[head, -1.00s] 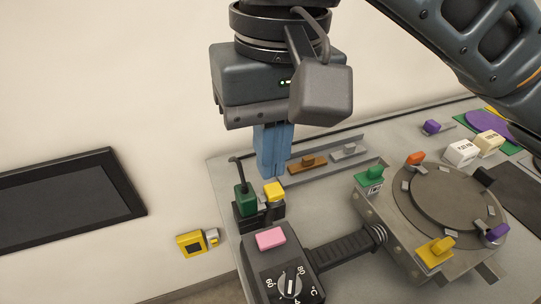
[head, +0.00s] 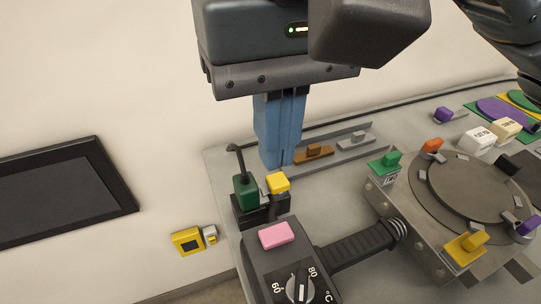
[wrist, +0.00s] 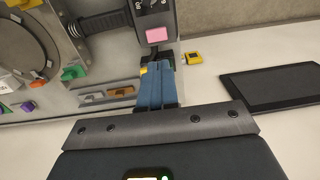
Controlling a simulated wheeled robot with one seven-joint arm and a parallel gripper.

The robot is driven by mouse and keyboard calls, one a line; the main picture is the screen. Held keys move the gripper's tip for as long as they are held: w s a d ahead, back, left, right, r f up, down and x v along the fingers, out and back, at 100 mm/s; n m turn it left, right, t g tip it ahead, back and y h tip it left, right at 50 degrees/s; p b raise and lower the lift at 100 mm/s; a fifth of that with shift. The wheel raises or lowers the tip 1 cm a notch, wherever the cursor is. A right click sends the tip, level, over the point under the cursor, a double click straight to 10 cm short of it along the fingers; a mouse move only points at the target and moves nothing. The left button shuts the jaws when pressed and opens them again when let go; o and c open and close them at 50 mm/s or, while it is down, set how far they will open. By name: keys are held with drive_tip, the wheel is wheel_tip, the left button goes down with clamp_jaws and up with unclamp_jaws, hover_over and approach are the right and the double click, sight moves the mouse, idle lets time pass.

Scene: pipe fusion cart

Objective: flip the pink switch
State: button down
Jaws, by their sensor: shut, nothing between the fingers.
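The pink switch (head: 276,235) is a flat rounded rocker on top of the dark control box at the front of the cart. It also shows in the wrist view (wrist: 156,35), beyond the fingertips. My gripper (head: 277,160) has blue fingers that point down and are shut with nothing between them. It is behind the pink switch in the head view, above the cart near the brown and grey latches, and apart from the switch. In the wrist view the fingers (wrist: 155,70) partly cover the green and yellow parts next to the box.
A green plug piece (head: 244,193) with a cable and a yellow block (head: 278,183) stand between my fingers and the pink switch. A dial (head: 299,286) is in front of the switch. A round plate with coloured clips (head: 468,190) is at the right.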

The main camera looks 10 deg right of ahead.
sight(271, 237)
wheel_tip(271, 237, down, 13)
drive_tip(key=shift+s+a+f+b, duration=0.1)
drive_tip(key=shift+b, duration=0.45)
